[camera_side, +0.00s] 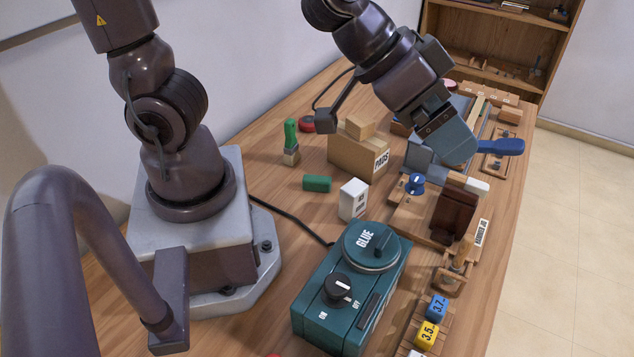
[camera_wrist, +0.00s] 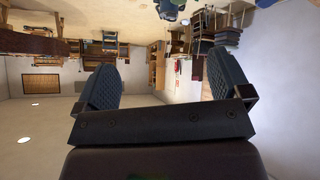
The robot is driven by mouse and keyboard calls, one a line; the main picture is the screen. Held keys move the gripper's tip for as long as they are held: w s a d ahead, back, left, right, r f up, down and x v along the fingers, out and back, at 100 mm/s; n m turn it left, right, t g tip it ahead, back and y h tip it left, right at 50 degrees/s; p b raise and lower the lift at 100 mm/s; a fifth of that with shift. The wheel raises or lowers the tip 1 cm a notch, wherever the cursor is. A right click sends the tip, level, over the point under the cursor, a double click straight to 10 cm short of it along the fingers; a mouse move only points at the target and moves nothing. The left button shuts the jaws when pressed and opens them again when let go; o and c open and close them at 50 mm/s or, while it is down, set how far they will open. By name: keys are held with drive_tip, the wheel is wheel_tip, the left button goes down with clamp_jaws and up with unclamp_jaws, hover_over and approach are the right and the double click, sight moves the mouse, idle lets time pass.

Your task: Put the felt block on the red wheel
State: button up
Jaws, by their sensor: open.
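A small dark green block (camera_side: 317,184), which may be the felt block, lies on the table left of a white box. A dark red round thing (camera_side: 307,124) lies farther back; I cannot tell if it is the red wheel. A pinkish-red round thing (camera_side: 449,84) shows partly behind my arm. My gripper (camera_side: 500,147) is raised over the right side of the table, above the wooden fixtures and away from the green block. In the wrist view my gripper (camera_wrist: 161,80) has its two blue ridged fingers wide apart with nothing between them.
A teal glue pot (camera_side: 350,285) stands in front. A cardboard box marked PADS (camera_side: 358,155), a white box (camera_side: 352,199) and a green-handled brush (camera_side: 291,142) stand mid-table. A wooden jig with a blue knob (camera_side: 415,184) is below my gripper. A shelf (camera_side: 497,45) stands behind.

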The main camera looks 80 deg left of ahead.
drive_tip(key=s+a+r+g, duration=0.1)
drive_tip(key=s+a+r, duration=0.3)
drive_tip(key=a, duration=0.1)
drive_tip(key=n+g+y, duration=0.4)
drive_tip(key=n+g, duration=0.3)
drive_tip(key=n, duration=0.9)
hover_over(316, 181)
wheel_tip(316, 181, down, 21)
wheel_tip(316, 181, down, 6)
drive_tip(key=shift+s+a+f, duration=0.1)
drive_tip(key=shift+a, duration=0.05)
drive_tip(key=shift+d+f, duration=0.15)
drive_tip(key=shift+f, duration=1.2)
drive_tip(key=shift+d+f, duration=0.1)
drive_tip(key=shift+f, duration=1.25)
drive_tip(key=shift+a+f, duration=0.1)
drive_tip(key=shift+f, duration=0.45)
